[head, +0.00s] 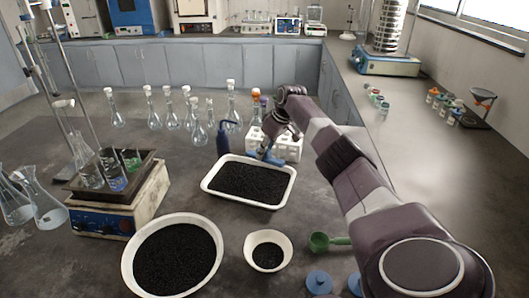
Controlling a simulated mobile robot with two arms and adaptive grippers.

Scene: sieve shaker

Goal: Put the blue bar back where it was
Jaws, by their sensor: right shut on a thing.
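My right gripper (272,143) reaches in from the right and points down at the far edge of the white tray of black granules (247,204). It is shut on a small blue bar (268,157), which shows at the fingertips by the tray's far rim. The gripper and its wrist partly hide the bar. I cannot tell whether the bar touches the tray. The sieve shaker (386,63), a stack of metal sieves on a teal and cream base, stands on the right-hand bench at the back. My left gripper is not in view.
A white rack (288,151) is close beside the gripper, with a dark blue wash bottle (222,140) to its left. Several flasks stand behind.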

